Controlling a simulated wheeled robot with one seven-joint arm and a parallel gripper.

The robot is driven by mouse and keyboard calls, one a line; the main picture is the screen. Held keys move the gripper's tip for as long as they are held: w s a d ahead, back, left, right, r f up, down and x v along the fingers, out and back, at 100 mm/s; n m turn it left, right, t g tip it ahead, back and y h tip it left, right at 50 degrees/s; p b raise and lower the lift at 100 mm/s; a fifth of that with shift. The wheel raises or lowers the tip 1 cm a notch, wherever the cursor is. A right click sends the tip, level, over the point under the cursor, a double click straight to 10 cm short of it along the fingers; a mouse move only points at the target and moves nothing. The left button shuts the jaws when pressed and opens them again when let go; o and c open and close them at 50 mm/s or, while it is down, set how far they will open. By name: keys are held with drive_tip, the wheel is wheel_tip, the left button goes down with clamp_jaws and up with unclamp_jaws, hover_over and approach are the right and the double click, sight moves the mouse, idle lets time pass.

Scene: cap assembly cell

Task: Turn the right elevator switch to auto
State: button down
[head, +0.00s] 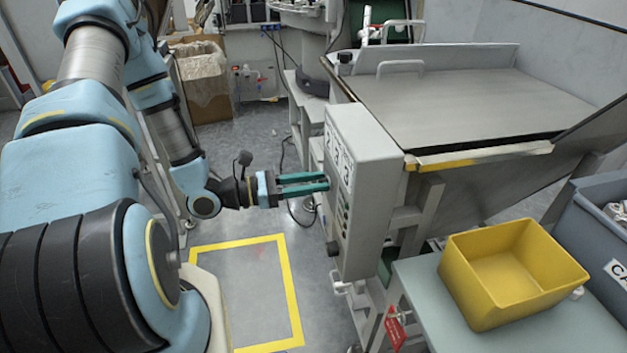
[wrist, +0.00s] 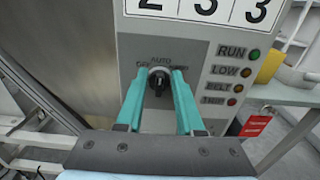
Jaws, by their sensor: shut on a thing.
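The black elevator switch (wrist: 158,82) sits on the front of a light grey control box (head: 362,150), under the word AUTO in the wrist view. A label partly shows to its left; the one to its right is mostly covered by a finger. My gripper (head: 328,182) reaches the box face from the left in the head view. In the wrist view, its two teal fingers (wrist: 159,72) stand on either side of the switch and are shut on it. The knob looks roughly upright, but its exact pointing is hard to tell. The head view hides the switch.
RUN, LOW, BELT and TRIP lamps (wrist: 243,70) sit right of the switch. A metal hopper (head: 470,100) stands behind the box. A yellow bin (head: 480,290) rests on a table (head: 560,335) at right. A red tag (wrist: 255,126) hangs nearby. The yellow-marked floor square (head: 245,290) is clear.

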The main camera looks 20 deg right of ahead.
drive_tip(key=c, duration=0.6)
unclamp_jaws()
drive_tip(key=shift+o, duration=0.2)
drive_tip(key=w+a+b, duration=0.1)
drive_tip(key=a+b, duration=0.1)
drive_tip(key=a, duration=0.8)
drive_tip(key=shift+w+a, duration=0.2)
drive_tip(key=shift+a, duration=0.2)
